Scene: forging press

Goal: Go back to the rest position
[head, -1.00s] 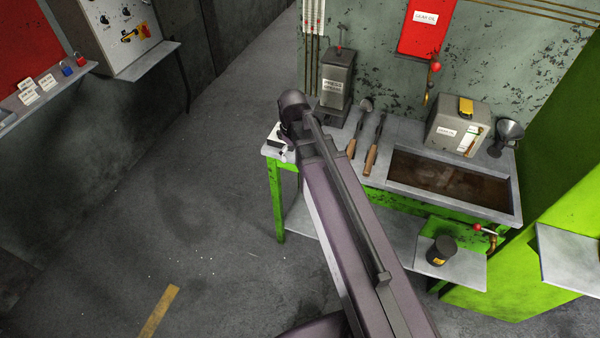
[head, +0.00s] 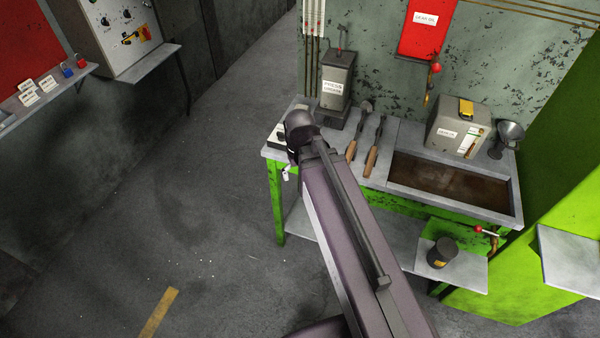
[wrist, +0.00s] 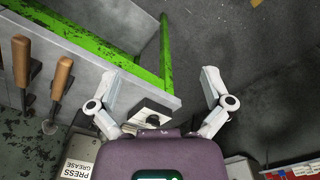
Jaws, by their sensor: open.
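My gripper (wrist: 158,80) is open and empty in the wrist view, its two pale fingers spread apart. It is at the left end of the green-legged bench (head: 274,205); a bench edge and green leg show beyond the fingers in the wrist view. A small white box with a dark knob (wrist: 152,112) lies between the finger bases in that picture, apart from the fingertips. In the head view my own arm hides most of the gripper; only a small pale part (head: 286,173) shows below the bench's left edge.
The bench top holds a press grease canister (head: 336,85), two wooden-handled tools (head: 371,160), a sunken tray (head: 396,172), a grey box (head: 445,132) and a funnel (head: 507,136). A dark cup (head: 441,252) stands on the lower shelf. The floor (head: 190,220) at left is clear.

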